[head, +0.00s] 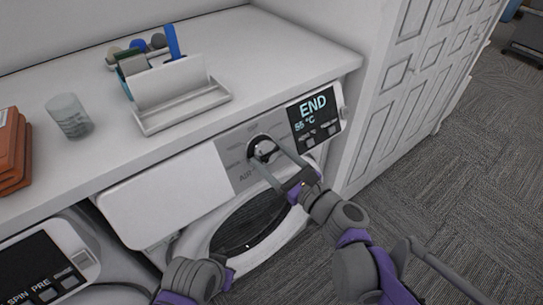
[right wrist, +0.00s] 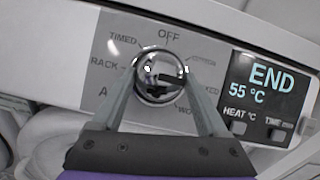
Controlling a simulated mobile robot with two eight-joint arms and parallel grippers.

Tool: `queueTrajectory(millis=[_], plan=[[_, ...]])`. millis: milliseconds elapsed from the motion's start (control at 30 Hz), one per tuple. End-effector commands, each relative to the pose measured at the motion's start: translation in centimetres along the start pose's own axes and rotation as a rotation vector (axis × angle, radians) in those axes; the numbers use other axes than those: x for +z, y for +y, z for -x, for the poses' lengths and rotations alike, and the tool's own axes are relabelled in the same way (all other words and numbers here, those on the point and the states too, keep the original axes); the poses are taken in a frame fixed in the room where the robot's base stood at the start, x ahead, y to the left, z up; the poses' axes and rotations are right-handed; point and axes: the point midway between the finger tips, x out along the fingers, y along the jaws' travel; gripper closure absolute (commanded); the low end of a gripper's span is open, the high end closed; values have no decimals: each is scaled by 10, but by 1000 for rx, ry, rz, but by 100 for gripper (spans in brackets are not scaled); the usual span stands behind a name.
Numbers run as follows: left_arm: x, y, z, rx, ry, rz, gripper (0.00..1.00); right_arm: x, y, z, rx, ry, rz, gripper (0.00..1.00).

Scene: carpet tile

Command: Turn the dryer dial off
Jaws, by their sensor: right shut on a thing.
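The dryer's dial (right wrist: 160,68) is a shiny round chrome knob on a grey panel, with labels around it such as TIMED, RACK and OFF; OFF is at the top. I cannot tell for sure which label the dial points to. My right gripper (right wrist: 159,85) has its two fingers on either side of the dial, shut on it. In the head view the right gripper (head: 272,160) reaches the dial (head: 263,148) from the lower right and partly covers it. The dryer's display (head: 314,115) reads END and 55 °C. A purple and grey arm part shows at the bottom, but no left gripper fingers are visible.
The white counter (head: 290,50) above the dryer holds a desk organizer (head: 180,105), a glass (head: 69,116) and brown stacked items (head: 12,150). A second machine's panel (head: 35,270) is at lower left. A panelled cabinet (head: 410,80) stands right; carpet (head: 450,190) there is clear.

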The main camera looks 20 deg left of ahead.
Motion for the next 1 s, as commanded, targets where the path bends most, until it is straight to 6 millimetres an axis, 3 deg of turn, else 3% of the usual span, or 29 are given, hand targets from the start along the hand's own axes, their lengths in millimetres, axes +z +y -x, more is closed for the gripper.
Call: queueTrajectory(millis=[367, 1000], plan=[[-3, 0, 10, 0, 4, 0, 100, 1, -2, 0, 77, -8, 152, 79], [-17, 0, 47, 0, 17, 0, 100, 4, -7, -1, 349, -36, 686, 79]])
